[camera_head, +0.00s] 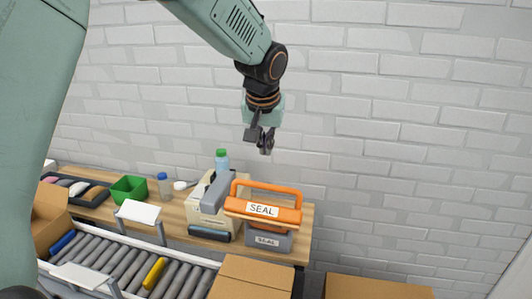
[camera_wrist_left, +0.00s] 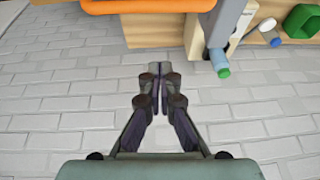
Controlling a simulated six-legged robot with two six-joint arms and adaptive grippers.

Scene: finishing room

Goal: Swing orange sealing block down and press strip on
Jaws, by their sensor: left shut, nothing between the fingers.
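The orange sealing block (camera_head: 263,211), labelled SEAL, is raised at a tilt above its grey base (camera_head: 268,241) on the wooden bench. An orange bar handle (camera_head: 268,187) stands up behind it. In the left wrist view an orange part (camera_wrist_left: 150,5) shows at the top edge. My left gripper (camera_head: 266,148) hangs above and behind the sealer, shut and empty, touching nothing. Its closed fingers (camera_wrist_left: 157,75) point toward the bench in the left wrist view. I cannot make out a strip on the sealer. My right gripper is not in view.
A bottle with a green cap (camera_head: 222,160), a beige box (camera_head: 203,200) and a green bin (camera_head: 129,189) stand left of the sealer. A roller conveyor (camera_head: 120,262) and cardboard boxes (camera_head: 252,275) lie in front. A white brick wall (camera_head: 400,130) is behind.

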